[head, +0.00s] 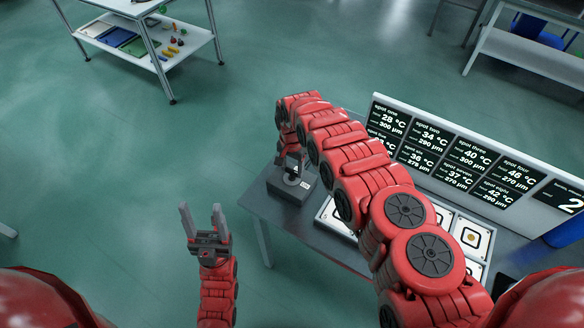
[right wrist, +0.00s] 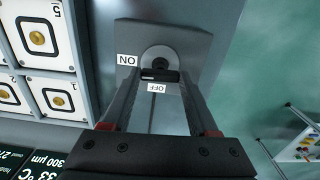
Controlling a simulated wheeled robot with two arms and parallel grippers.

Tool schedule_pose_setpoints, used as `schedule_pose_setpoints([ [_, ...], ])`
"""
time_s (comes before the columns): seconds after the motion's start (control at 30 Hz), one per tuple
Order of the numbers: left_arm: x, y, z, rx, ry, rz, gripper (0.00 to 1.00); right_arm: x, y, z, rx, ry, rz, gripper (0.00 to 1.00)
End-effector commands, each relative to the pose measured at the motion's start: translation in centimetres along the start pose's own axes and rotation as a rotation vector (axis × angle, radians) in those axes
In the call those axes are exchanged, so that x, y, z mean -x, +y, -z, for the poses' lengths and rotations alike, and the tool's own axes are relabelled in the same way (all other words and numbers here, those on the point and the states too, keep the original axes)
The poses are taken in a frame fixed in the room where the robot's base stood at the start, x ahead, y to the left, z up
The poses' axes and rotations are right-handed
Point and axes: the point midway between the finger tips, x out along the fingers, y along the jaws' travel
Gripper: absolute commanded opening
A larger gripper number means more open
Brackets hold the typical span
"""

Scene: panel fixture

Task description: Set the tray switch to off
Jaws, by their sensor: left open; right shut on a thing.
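The tray switch is a small grey box (head: 292,185) at the left end of the table in the head view. In the right wrist view its plate (right wrist: 192,45) carries a round grey disc (right wrist: 160,54) and a dark handle (right wrist: 160,75). An ON label (right wrist: 127,60) is left of the disc, and an OFF label (right wrist: 158,87) is just below the handle. My right gripper (head: 292,164) is over the box, its fingertips shut on the handle. My left gripper (head: 203,214) is open and empty, left of the table and apart from the switch.
White square tiles with ringed targets (right wrist: 46,38) lie beside the switch. A black-and-white readings board (head: 455,155) stands along the table's back edge. A white shelf cart (head: 150,45) is far off at the upper left. The green floor between is clear.

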Motion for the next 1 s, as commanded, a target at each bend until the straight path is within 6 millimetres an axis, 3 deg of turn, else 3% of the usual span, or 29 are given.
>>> schedule_pose_setpoints([
  [0.27,1.6,0.1,-0.3,0.000,0.000,0.000,0.58,-0.3,0.1,0.1,0.178,0.001,-0.002,0.04],
  [1.0,6.0,0.3,-1.0,0.000,0.000,0.000,0.58,-0.2,0.0,0.2,0.878,0.004,0.000,0.04],
])
